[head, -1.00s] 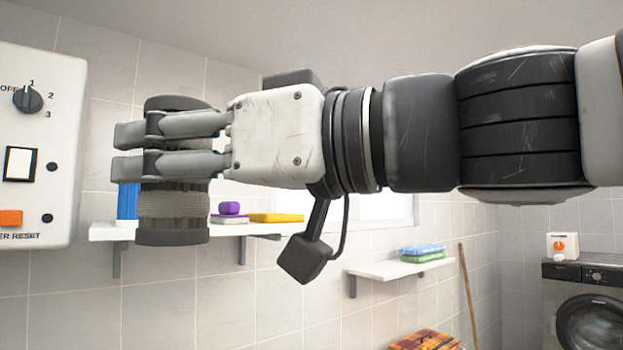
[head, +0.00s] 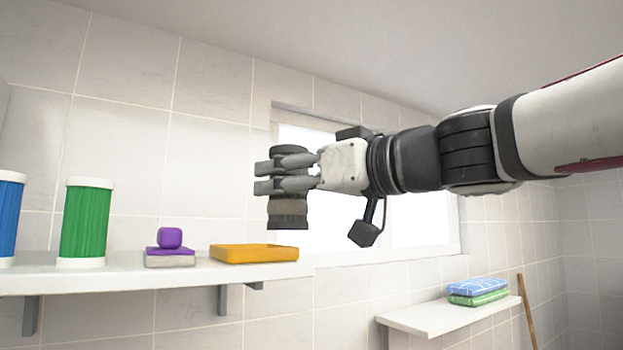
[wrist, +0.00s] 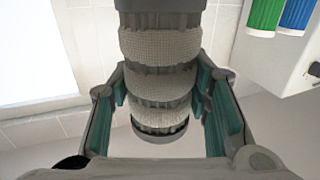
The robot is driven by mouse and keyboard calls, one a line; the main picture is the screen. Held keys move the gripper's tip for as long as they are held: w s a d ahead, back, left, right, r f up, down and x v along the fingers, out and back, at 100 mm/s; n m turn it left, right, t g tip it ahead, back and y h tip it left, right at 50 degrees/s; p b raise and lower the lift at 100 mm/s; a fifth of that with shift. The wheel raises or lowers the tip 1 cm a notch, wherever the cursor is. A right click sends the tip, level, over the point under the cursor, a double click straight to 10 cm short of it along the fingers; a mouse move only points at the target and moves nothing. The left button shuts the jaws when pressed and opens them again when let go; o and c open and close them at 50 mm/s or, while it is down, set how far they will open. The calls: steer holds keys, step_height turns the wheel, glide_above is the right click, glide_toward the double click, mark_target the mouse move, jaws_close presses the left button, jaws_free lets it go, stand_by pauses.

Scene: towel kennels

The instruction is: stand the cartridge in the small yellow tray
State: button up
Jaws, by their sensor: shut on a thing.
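The cartridge (head: 288,212) is a grey cylinder with dark end caps and a mesh-like band. My gripper (head: 264,178) is shut on it around its middle and holds it roughly upright in the air. In the wrist view the cartridge (wrist: 160,88) sits between the two finger pads, its far end in sight. The small yellow tray (head: 254,254) is a shallow orange-yellow dish at the right end of the wall shelf. In the head view the cartridge appears above the tray's right end, its bottom clear of it; how far apart they are in depth I cannot tell.
The white shelf (head: 120,278) also bears a green cylinder (head: 87,222), a blue cylinder (head: 9,220) and a purple knob on a purple-and-grey block (head: 170,255). A lower shelf (head: 445,316) holds folded towels (head: 478,292). A window is behind my gripper.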

steer(key=w+a, duration=0.2)
steer(key=w, duration=0.1)
steer(key=w+a+f+p, duration=0.1)
steer(key=w+a, duration=0.1)
steer(key=w, duration=0.1)
steer(key=w+a+p, duration=0.1)
steer(key=w+a, duration=0.2)
steer(key=shift+w+a+f, duration=0.1)
steer(key=shift+w+f, duration=0.1)
steer(key=shift+w, duration=0.1)
steer(key=shift+f+b, duration=1.25)
steer(key=shift+b, duration=0.4)
steer(key=shift+s+f, duration=0.1)
steer(key=shift+f, duration=0.05)
steer(key=o, duration=1.3)
steer(key=shift+s, duration=0.1)
